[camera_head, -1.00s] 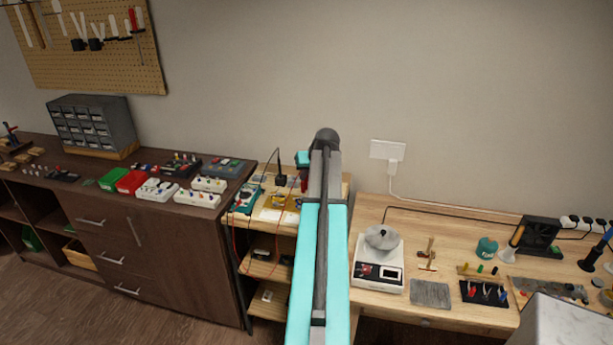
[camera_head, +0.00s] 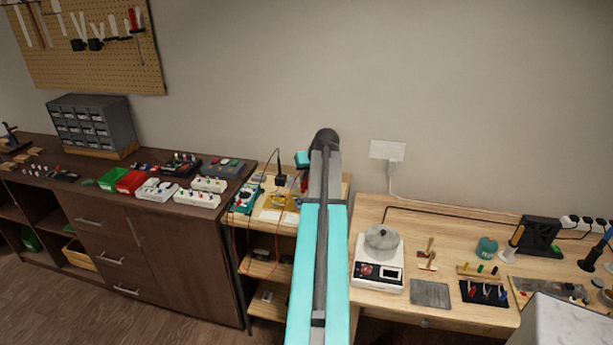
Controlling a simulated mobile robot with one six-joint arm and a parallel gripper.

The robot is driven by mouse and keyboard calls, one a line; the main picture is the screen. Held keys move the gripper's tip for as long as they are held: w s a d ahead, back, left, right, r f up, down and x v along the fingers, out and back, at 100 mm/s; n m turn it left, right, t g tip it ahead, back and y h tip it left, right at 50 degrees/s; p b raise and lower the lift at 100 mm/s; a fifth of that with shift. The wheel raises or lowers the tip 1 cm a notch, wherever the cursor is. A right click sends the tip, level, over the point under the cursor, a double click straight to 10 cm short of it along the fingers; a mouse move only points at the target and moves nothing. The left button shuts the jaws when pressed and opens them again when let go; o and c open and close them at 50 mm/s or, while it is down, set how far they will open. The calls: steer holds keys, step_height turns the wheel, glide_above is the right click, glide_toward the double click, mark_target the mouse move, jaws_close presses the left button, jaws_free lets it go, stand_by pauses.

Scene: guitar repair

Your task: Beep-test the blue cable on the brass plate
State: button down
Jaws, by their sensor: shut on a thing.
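My cyan and grey arm reaches over the small wooden shelf unit (camera_head: 268,268), and its cyan wrist part (camera_head: 302,158) shows at the back. My gripper is hidden behind the arm. A small red thing (camera_head: 304,184) shows just below the wrist part; I cannot tell what it is or whether it is held. A teal meter-like device (camera_head: 245,197) with thin red leads is on the shelf's left. A yellow thing (camera_head: 278,201) lies by a pale sheet (camera_head: 271,215); I cannot tell if it is the brass plate. I cannot make out the blue cable.
A black stand (camera_head: 281,180) with a thin curved stem is behind the yellow thing. The dark cabinet (camera_head: 185,262) on the left carries bins and trays. On the right bench are a white scale (camera_head: 378,275), a grey slab (camera_head: 430,294) and a black tool tray (camera_head: 484,294).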

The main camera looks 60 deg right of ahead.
steer(key=shift+f+b, duration=0.35)
steer(key=shift+f, duration=0.25)
stand_by(3.2)
steer(key=shift+r, duration=0.1)
steer(key=shift+r+p, duration=1.45)
steer(key=shift+r, duration=1.55)
